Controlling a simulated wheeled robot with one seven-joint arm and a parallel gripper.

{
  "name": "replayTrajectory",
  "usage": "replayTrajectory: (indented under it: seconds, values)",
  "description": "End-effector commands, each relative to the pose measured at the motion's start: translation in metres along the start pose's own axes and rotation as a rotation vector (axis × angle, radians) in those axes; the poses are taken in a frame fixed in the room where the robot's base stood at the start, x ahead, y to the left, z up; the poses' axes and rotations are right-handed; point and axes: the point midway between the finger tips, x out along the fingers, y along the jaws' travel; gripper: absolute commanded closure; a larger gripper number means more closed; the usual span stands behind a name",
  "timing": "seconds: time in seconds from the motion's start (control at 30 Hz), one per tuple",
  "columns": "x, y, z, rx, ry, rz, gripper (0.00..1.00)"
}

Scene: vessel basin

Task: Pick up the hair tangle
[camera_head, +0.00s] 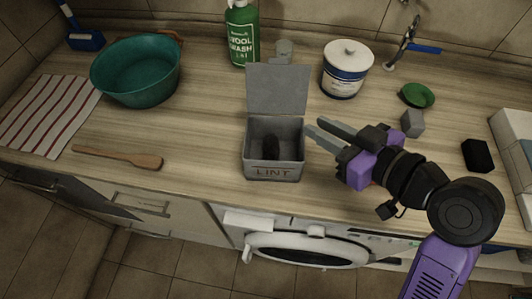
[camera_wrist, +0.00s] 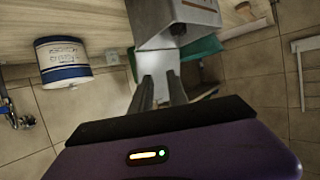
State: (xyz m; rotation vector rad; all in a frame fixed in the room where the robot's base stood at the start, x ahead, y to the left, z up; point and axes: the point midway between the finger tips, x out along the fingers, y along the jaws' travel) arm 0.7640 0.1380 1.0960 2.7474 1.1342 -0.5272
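The hair tangle (camera_head: 270,147) is a small dark clump inside the grey open-topped box labelled LINT (camera_head: 273,173), whose lid stands up at the back. In the wrist view, a dark patch (camera_wrist: 178,28) at the box (camera_wrist: 150,14) looks like the tangle. My gripper (camera_head: 313,126) is just right of the box near rim height, its fingers pointing left toward the opening. The fingers are apart with nothing between them, as the wrist view (camera_wrist: 160,82) also shows. I cannot tell whether a fingertip touches the box.
A green wool wash bottle (camera_head: 242,35) and a white-and-blue tub (camera_head: 346,70) stand behind the box. A grey block (camera_head: 412,123), green dish (camera_head: 417,95) and black block (camera_head: 478,155) are right.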

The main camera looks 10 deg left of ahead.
Motion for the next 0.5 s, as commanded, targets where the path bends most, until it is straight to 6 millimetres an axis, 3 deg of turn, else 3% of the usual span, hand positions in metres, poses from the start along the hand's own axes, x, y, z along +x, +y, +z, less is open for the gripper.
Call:
replayTrajectory:
  seconds: [0.1,0.27,0.5]
  values:
    - [-0.002,-0.022,0.022,-0.040,-0.081,-0.096,0.80]
    - [-0.002,-0.034,0.036,-0.083,-0.131,-0.148,0.80]
    - [0.032,-0.039,0.040,-0.089,-0.132,-0.150,0.80]
